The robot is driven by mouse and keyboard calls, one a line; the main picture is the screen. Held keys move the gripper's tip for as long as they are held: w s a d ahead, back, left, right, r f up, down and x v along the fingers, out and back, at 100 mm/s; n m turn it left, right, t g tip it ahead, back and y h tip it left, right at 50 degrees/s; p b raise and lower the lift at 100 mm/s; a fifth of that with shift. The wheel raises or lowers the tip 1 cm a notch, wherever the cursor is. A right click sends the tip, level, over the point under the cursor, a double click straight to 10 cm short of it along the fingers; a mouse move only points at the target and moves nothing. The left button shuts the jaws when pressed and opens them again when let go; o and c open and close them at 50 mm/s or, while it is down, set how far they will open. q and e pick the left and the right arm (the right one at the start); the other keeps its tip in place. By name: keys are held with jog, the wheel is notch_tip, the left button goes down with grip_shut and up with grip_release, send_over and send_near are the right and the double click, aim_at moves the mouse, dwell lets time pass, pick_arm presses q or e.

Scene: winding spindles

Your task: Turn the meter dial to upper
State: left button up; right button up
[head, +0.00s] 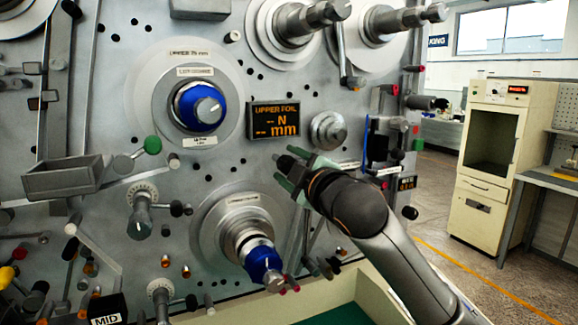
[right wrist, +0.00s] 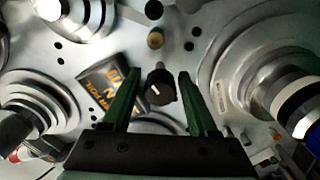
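The meter dial is a small black knob (right wrist: 161,92) with a short white mark on its face, seen in the right wrist view. My right gripper (right wrist: 158,80) has its two green fingers apart, one on each side of the knob, with visible gaps. In the head view my right gripper (head: 288,168) is at the panel just below the display; the dial is largely hidden there. The display (head: 273,120) reads "UPPER FOIL", "N" and "mm" in orange; it also shows tilted in the right wrist view (right wrist: 108,88). My left gripper is not in view.
Blue-capped spindles (head: 203,106) (head: 262,262) stick out from the panel above and below left of my right gripper. A silver round knob (head: 328,131) stands right of the display. A grey tray (head: 63,177) and a green-ended lever (head: 152,145) are at the left.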

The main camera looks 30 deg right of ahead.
jog(key=shift+o, duration=0.8)
jog(key=shift+s, duration=0.2)
jog(key=s+b, duration=0.2)
jog(key=s, duration=1)
jog(key=shift+a, duration=0.35)
